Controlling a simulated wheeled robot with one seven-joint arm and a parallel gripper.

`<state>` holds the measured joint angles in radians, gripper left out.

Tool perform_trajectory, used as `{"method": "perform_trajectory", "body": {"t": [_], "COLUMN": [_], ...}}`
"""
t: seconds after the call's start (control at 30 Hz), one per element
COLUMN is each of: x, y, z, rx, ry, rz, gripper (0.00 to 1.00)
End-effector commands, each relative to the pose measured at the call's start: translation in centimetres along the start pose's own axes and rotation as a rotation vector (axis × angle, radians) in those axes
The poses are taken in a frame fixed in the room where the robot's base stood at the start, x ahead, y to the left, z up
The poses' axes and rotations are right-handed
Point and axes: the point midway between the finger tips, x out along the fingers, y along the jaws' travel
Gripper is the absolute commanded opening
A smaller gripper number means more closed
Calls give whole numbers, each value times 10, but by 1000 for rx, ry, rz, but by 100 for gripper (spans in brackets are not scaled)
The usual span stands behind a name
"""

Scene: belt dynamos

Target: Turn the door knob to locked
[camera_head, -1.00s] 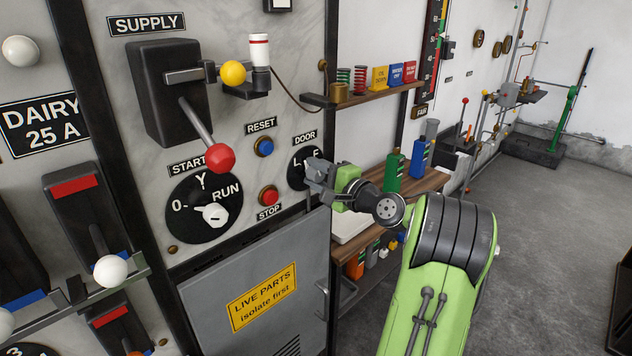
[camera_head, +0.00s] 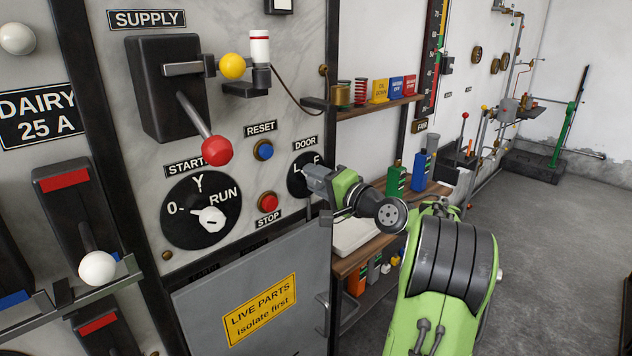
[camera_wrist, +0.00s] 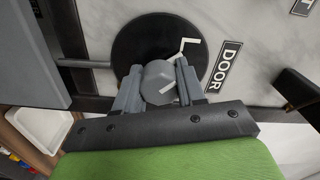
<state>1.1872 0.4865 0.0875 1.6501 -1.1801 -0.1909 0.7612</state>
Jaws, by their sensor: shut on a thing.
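The door knob (camera_wrist: 158,82) is a grey round knob with a white pointer line, set on a black dial under the DOOR label (camera_head: 305,143). The black dial (camera_head: 296,176) carries white letters L and F in the head view; the wrist view shows an L near the pointer. My gripper (camera_wrist: 160,84) is shut on the knob, one finger on each side of it. In the head view my gripper (camera_head: 312,180) reaches the dial from the right and hides the knob.
Below the dial is a grey cabinet door (camera_head: 210,300) with a yellow LIVE PARTS sign (camera_head: 260,302). A red STOP button (camera_head: 268,202) and a white START knob (camera_head: 212,218) sit to the left.

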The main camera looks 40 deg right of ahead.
Motion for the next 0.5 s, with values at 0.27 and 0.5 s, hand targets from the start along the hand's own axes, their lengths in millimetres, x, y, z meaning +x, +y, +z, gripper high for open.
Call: {"method": "perform_trajectory", "body": {"t": [0.27, 0.5], "x": [-2, -1], "y": [-1, -1], "z": [-5, -3], "rx": [-9, -6], "ry": [14, 8], "rz": [1, -1], "gripper": [41, 65]}}
